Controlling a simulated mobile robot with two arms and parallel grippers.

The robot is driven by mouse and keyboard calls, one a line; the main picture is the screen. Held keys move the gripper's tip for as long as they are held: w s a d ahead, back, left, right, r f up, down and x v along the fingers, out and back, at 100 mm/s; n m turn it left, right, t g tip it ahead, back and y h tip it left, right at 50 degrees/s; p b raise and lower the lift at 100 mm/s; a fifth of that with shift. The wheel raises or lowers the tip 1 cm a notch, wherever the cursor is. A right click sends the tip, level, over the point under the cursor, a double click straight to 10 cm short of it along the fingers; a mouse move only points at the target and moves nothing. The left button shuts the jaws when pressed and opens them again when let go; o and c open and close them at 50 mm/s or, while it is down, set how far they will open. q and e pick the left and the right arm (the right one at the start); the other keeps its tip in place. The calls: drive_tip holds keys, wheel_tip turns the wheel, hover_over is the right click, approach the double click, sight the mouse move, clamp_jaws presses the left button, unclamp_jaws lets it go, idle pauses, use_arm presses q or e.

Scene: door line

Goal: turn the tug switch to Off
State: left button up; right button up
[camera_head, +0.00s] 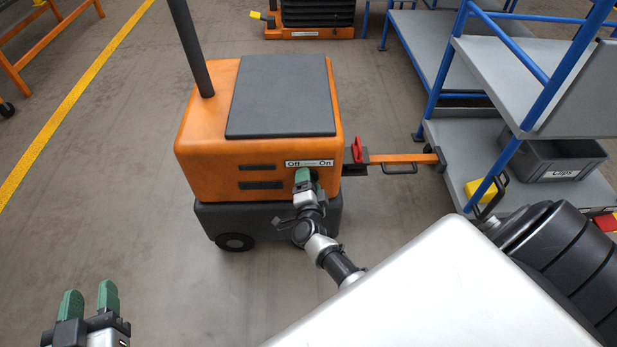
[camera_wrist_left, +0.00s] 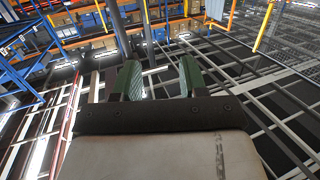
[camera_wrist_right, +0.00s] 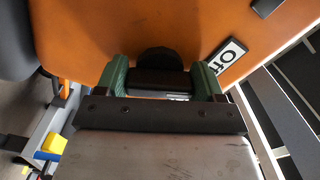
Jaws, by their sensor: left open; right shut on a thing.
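The orange tug (camera_head: 215,140) stands in the middle of the head view with a dark top panel. A white Off/On label (camera_head: 309,163) is on its side, Off at the left and On at the right. My right gripper (camera_head: 303,177) is at the tug's side just under the label. In the right wrist view its green fingers are shut on the dark switch knob (camera_wrist_right: 158,65), with part of the Off label (camera_wrist_right: 222,62) beside it. The knob's exact angle is hard to tell. My left gripper (camera_head: 88,301) is open and empty, low at the left, away from the tug.
An orange tow bar (camera_head: 400,158) with a red handle (camera_head: 357,150) runs from the tug to a blue-framed grey shelf cart (camera_head: 465,150). A grey Clips bin (camera_head: 560,160) sits on the cart.

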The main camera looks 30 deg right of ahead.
drive_tip(key=n+p, duration=0.1)
drive_tip(key=n, duration=0.1)
drive_tip(key=shift+n, duration=0.3)
use_arm(q)
drive_tip(key=s+a+f+g+y, duration=0.1)
drive_tip(key=s+a+f+g, duration=0.1)
drive_tip(key=f+g, duration=0.3)
drive_tip(key=shift+s+f+g+y+p, duration=0.3)
drive_tip(key=shift+s, duration=0.35)
use_arm(e)
drive_tip(key=shift+f+n, duration=0.1)
drive_tip(key=shift+n, duration=0.3)
drive_tip(key=o, duration=0.9)
drive_tip(key=shift+o, duration=0.2)
drive_tip(key=shift+s+a, duration=0.1)
drive_tip(key=shift+s, duration=0.05)
use_arm(q)
drive_tip(key=s+a+f+g+y+p, duration=0.1)
drive_tip(key=s+a+f+g+p, duration=0.1)
drive_tip(key=s+g, duration=0.4)
drive_tip(key=shift+s+a+f+n+g+y, duration=0.3)
drive_tip(key=shift+s+a+f+g+y, duration=0.15)
drive_tip(key=shift+s+f, duration=0.6)
use_arm(e)
drive_tip(key=v, duration=1)
drive_tip(key=shift+s, duration=0.25)
